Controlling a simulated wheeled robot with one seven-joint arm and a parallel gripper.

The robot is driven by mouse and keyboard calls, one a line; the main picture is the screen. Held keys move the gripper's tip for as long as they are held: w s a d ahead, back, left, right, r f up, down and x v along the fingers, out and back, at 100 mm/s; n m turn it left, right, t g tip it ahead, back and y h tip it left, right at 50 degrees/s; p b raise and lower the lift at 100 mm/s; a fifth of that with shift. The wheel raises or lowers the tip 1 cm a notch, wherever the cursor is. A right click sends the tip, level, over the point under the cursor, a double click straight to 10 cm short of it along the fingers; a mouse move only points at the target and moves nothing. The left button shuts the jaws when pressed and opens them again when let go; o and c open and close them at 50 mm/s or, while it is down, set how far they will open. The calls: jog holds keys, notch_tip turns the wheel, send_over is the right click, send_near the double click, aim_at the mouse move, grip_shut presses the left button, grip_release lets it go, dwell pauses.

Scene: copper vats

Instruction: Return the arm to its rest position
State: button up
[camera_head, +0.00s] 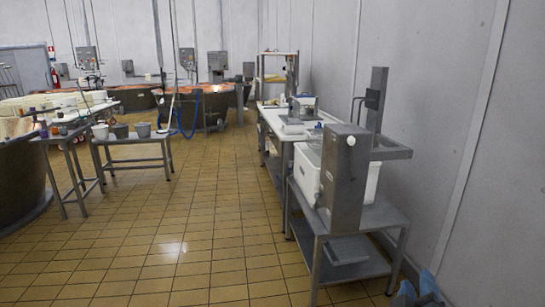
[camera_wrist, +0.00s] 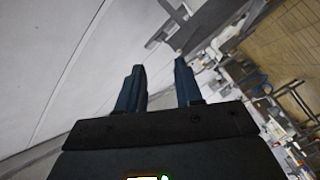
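My gripper (camera_wrist: 160,80) shows in the wrist view as two dark blue fingers on a dark body. The fingers stand apart with a clear gap between them, and nothing is held there. In the head view, a blue tip of my gripper (camera_head: 425,289) shows at the bottom right, low beside the right wall; the rest of the arm is out of view. The wrist view is strongly tilted, with the pale wall behind the fingers.
A grey metal stand (camera_head: 368,216) with a white bin (camera_head: 308,174) stands near on the right. A long work table (camera_head: 271,118) runs behind it. Small tables (camera_head: 135,140) and a vat (camera_head: 22,182) are at left. The tiled floor (camera_head: 180,235) between is clear.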

jog(key=s+a+f+y, duration=0.25)
jog(key=s+f, duration=0.25)
jog(key=s, duration=0.5)
jog(key=s+a+f+y, duration=0.1)
jog(key=s+f+y, duration=0.35)
jog(key=s, duration=0.45)
jog(key=s+r+m, duration=0.2)
jog(key=s+r, duration=0.1)
jog(key=s, duration=0.7)
jog(key=s+r+m+y, duration=0.1)
jog(key=s+r+m, duration=0.2)
jog(key=s, duration=0.7)
jog(key=shift+s+a+r+g, duration=0.2)
jog(key=shift+s+r+g, duration=0.1)
jog(key=shift+r, duration=0.35)
jog(key=shift+d, duration=0.15)
